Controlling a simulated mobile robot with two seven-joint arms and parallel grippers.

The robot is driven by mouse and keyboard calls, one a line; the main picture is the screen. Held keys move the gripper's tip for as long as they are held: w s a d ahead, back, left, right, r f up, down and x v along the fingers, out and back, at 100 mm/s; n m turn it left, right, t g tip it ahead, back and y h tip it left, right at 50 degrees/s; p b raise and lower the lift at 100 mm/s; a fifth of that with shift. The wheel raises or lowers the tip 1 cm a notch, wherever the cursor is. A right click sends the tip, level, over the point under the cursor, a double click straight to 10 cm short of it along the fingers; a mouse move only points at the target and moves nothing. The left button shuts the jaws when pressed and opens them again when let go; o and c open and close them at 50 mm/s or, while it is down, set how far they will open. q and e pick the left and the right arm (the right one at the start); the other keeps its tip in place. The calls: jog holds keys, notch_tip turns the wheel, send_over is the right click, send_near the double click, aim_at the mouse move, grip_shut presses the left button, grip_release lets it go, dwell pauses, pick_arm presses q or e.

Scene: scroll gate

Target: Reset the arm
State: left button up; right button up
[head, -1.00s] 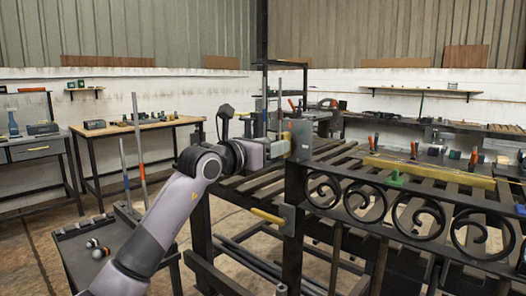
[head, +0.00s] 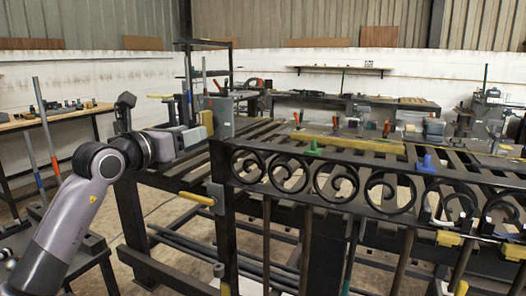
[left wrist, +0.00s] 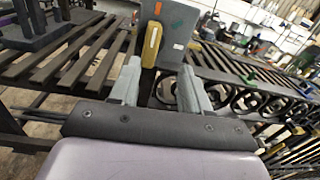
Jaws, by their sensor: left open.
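My left arm comes in from the left in the head view. Its gripper (head: 200,133) is open and level, at the near left corner of the slatted bench. It points at a grey clamp plate with a yellow handle (head: 207,122). In the left wrist view the two grey fingers (left wrist: 158,82) stand apart with the yellow handle (left wrist: 152,45) and grey plate (left wrist: 177,48) just beyond them. Nothing appears held; whether a finger touches the handle I cannot tell. The black scroll gate (head: 344,178) stands along the bench front. My right gripper is not in view.
The slatted bench (head: 255,133) carries a long yellow bar (head: 348,143) and green and blue clamps. A second yellow-handled clamp (head: 197,198) sticks out left from the gate post. A low dark stand (head: 85,250) is beside my arm. Floor shows between stand and bench.

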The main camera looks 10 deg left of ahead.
pick_arm(q)
jog(key=s+d+f+n+h+p, duration=0.3)
jog(key=s+d+f+n+h, duration=0.4)
jog(key=f, duration=0.6)
jog(key=s+a+f+n+t+y+p, duration=0.1)
jog(key=s+a+f+n+y+p, duration=0.1)
jog(key=s+f+n+y, duration=0.55)
jog(key=s+a+f+n+y+p, duration=0.1)
jog(key=s+a+f+n+y, duration=0.25)
jog(key=f+n, duration=0.75)
jog(key=s+f+n+g+p, duration=0.1)
jog(key=s+f+n+g, duration=0.2)
jog(key=s+f+n, duration=0.2)
jog(key=s+f+n+g+p, duration=0.1)
jog(key=s+f+n+g, duration=0.3)
jog(key=s+n, duration=0.3)
jog(key=s+f, duration=0.1)
jog(key=s, duration=0.4)
jog(key=shift+d+f+y, duration=0.35)
jog(key=shift+d+y, duration=0.05)
jog(key=shift+d, duration=0.1)
